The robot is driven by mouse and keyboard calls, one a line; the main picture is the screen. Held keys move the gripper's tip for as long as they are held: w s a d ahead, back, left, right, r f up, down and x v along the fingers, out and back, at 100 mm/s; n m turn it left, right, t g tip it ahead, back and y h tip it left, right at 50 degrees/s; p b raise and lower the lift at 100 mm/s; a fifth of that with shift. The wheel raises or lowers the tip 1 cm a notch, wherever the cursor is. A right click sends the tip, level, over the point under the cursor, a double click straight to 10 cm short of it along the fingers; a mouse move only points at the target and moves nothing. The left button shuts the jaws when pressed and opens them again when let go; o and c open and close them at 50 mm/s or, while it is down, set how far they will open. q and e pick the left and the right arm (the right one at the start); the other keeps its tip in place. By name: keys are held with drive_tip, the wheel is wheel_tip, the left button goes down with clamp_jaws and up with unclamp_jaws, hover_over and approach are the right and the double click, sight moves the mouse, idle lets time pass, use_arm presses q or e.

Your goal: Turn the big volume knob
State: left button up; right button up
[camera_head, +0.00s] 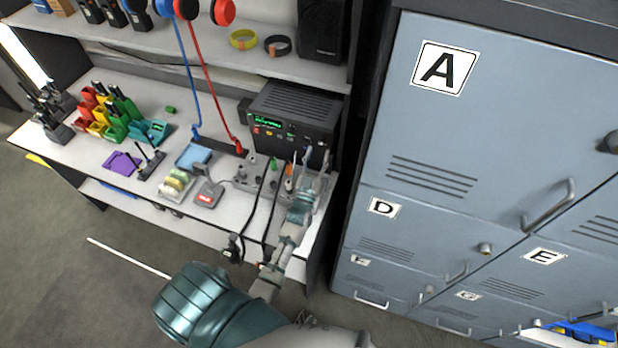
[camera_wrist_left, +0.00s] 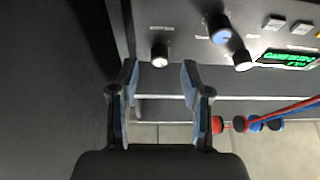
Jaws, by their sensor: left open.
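The dark radio unit (camera_head: 293,112) with a green display stands on the desk. In the left wrist view its panel (camera_wrist_left: 185,15) carries several knobs. The largest-looking knob (camera_wrist_left: 220,30) has a bluish face. A smaller knob (camera_wrist_left: 160,54) with a pale face lies just beyond and between my fingertips, and another small knob (camera_wrist_left: 243,61) is beside the green display. The labels are too small to read. My left gripper (camera_head: 314,163) is open and empty in front of the radio's right end; its spread fingers also show in the left wrist view (camera_wrist_left: 160,80). My right gripper is not visible.
A grey switch panel (camera_head: 245,172) with cables lies below the radio. Red and blue headset cords hang left of it. A shelf (camera_head: 200,40) with a speaker (camera_head: 322,28) is above. Lettered grey lockers (camera_head: 440,130) stand close on the right. Colored bins (camera_head: 108,112) are far left.

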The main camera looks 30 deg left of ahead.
use_arm(q)
drive_tip(key=s+d, duration=0.4)
drive_tip(key=s, duration=0.9)
drive_tip(key=shift+d+f, duration=0.15)
drive_tip(key=shift+f, duration=0.1)
